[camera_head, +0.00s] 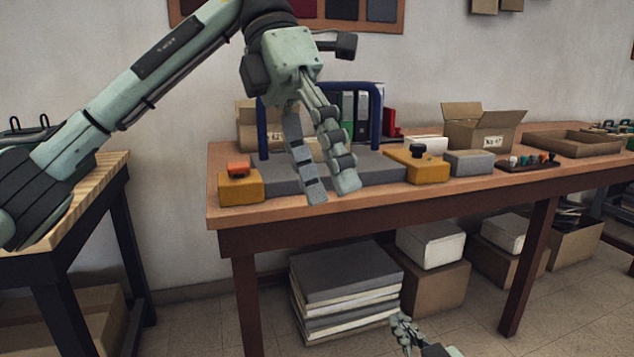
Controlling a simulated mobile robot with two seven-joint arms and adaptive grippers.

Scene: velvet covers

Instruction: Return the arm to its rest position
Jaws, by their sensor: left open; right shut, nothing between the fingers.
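My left arm comes in from the left, and my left gripper (332,196) hangs open and empty in front of the long table (400,207). Its fingers point down and cover part of a grey device with a blue frame (376,107). My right gripper (404,324) shows low at the bottom edge, small and shut with nothing visible in it. It appears in front of the floor below the table, apart from the things there. Most of my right arm is out of view.
Yellow blocks (240,186) and an open cardboard box (481,128) stand on the table. A tray with small coloured items (527,166) is farther right. Stacked grey sheets (343,273) and boxes (432,247) are underneath. A wood-topped bench (99,179) stands at left.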

